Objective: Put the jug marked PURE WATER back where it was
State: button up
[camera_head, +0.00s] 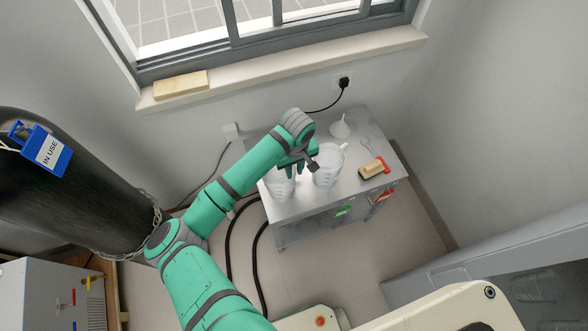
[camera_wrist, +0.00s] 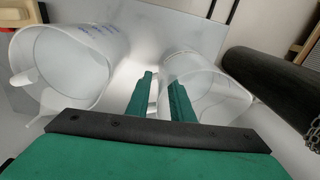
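Two translucent white jugs stand side by side on a grey cabinet top. I cannot read which jug says PURE WATER.
The grey cabinet (camera_head: 296,212) stands against the wall under the window sill. A white funnel (camera_head: 340,129) is at its back, and a tan block with a red part (camera_head: 372,169) is at its right. A dark cylinder (camera_head: 80,185) stands at left. Hoses (camera_head: 232,245) run beside the cabinet.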

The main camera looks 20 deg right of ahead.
jog(key=shift+r, duration=0.1)
jog(key=r, duration=1.2)
jog(key=shift+s, duration=0.2)
jog(key=s+d+r+n+t+h, duration=0.1)
jog(key=d+r+t+h, duration=0.15)
jog(key=d+h, duration=0.6)
jog(key=s+d+r+t+h, duration=0.1)
jog(key=d+r+t+h, duration=0.15)
jog(key=d, duration=1.05)
jog(key=s+a+f+n+t+y, duration=0.2)
jog(key=s+a+f+t, duration=0.15)
jog(key=a, duration=0.35)
jog(key=s+a+f+n+t+y, duration=0.1)
jog(key=s+a+f+t+y, duration=0.1)
jog(key=s+a, duration=0.3)
jog(key=s+a+f+n+t+y, duration=0.2)
jog(key=a+f+t, duration=0.1)
jog(key=a, duration=0.5)
jog(key=s+a+r+m+t+y, duration=0.1)
jog(key=s+a+r+m+y, duration=0.2)
jog(key=s+a, duration=1.4)
jog(key=s+m+y, duration=0.1)
jog(key=m, duration=0.2)
jog(key=shift+a+r+m+y, duration=0.15)
jog(key=shift+r+m+y, duration=0.05)
jog(key=shift+m+y, duration=0.2)
